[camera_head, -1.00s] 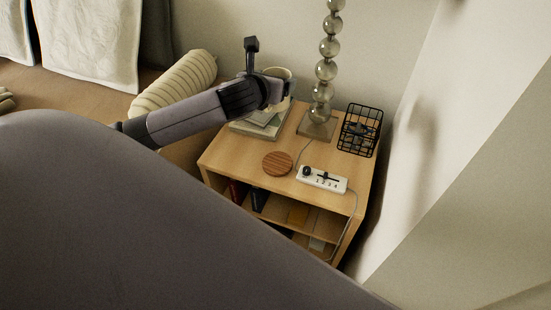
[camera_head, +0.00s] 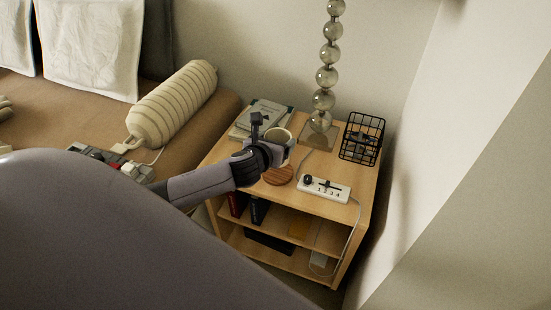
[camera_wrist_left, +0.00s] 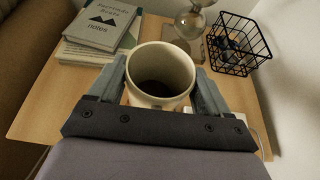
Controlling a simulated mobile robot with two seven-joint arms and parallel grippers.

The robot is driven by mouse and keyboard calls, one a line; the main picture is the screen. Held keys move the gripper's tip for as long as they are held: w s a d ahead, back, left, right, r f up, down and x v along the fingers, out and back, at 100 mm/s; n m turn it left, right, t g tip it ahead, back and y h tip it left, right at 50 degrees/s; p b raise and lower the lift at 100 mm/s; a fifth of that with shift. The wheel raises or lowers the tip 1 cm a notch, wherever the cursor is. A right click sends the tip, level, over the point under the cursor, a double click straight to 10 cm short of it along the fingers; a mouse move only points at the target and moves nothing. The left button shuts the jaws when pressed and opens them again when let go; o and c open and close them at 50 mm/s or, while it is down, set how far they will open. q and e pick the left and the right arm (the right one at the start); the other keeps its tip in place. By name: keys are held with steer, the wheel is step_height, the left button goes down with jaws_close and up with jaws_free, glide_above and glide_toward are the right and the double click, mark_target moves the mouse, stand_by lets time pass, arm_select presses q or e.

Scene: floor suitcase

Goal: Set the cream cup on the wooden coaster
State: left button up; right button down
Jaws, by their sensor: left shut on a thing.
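The cream cup (camera_wrist_left: 160,75) is upright between the two fingers of my left gripper (camera_wrist_left: 165,92) in the left wrist view, with a dark inside. In the head view the cup (camera_head: 281,136) shows partly behind my left gripper (camera_head: 272,148), which is shut on it. The round wooden coaster (camera_head: 279,176) lies on the nightstand top, just below the cup in the picture and partly covered by the gripper. I cannot tell the exact gap between cup and coaster. The coaster is hidden in the wrist view. My right gripper is not in view.
A nightstand (camera_head: 352,212) carries stacked books (camera_head: 262,114), a lamp (camera_head: 325,99), a black wire basket (camera_head: 361,139) and a white power strip (camera_head: 324,189) with a cord. A bed with a striped bolster (camera_head: 172,104) is at left; a wall stands at right.

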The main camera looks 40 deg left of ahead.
arm_select(q)
steer(key=shift+f+b, duration=0.85)
steer(key=shift+f, duration=1.45)
